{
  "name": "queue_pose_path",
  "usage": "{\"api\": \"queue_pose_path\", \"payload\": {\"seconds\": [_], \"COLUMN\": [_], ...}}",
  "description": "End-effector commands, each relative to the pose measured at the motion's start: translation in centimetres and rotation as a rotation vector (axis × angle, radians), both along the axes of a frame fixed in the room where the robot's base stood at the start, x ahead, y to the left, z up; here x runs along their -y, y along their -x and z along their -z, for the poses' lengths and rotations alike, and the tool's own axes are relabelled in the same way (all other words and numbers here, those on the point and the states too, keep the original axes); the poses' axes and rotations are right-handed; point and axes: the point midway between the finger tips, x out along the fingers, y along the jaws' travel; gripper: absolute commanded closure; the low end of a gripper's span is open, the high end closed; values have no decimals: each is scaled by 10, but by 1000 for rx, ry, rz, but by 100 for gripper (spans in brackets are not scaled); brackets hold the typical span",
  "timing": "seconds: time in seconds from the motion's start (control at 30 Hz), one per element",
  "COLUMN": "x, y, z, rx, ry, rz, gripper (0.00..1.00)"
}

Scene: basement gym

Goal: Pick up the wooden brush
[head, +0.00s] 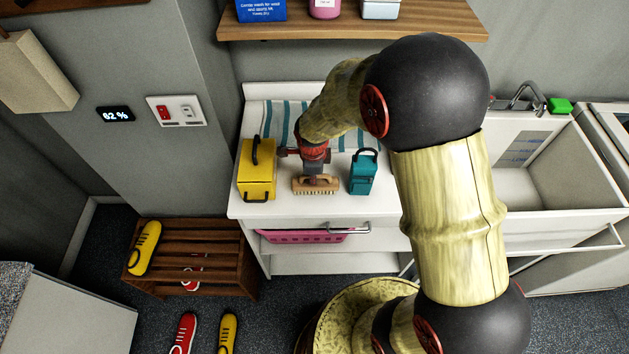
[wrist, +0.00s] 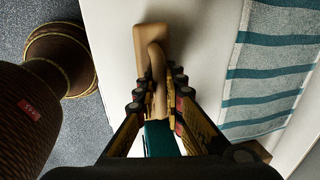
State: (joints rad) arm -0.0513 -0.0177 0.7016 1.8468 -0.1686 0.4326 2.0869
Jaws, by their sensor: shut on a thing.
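The wooden brush (head: 316,187) is on the white counter between a yellow box and a teal box, its pale bristles facing down. In the wrist view its tan body (wrist: 146,38) and curved handle show between the fingers. My gripper (head: 314,170) comes down on it from above. In the wrist view my gripper (wrist: 161,90) has its fingers on both sides of the handle, shut on it. I cannot tell whether the bristles touch the counter.
The yellow box (head: 256,172) stands close left and the teal box (head: 362,174) close right, both with raised handles. A striped towel (wrist: 266,75) lies behind the brush. A sink (head: 548,172) is at right. A shelf (head: 345,27) hangs above.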

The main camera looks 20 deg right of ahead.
Motion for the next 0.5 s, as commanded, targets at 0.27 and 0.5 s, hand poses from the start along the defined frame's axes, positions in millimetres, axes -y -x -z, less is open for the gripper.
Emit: {"api": "queue_pose_path", "payload": {"seconds": [0.27,0.5], "x": [0,-6], "y": [-1,16], "z": [-15,-54], "rx": [1,4], "ry": [0,0], "rz": [0,-1], "gripper": [100,100]}}
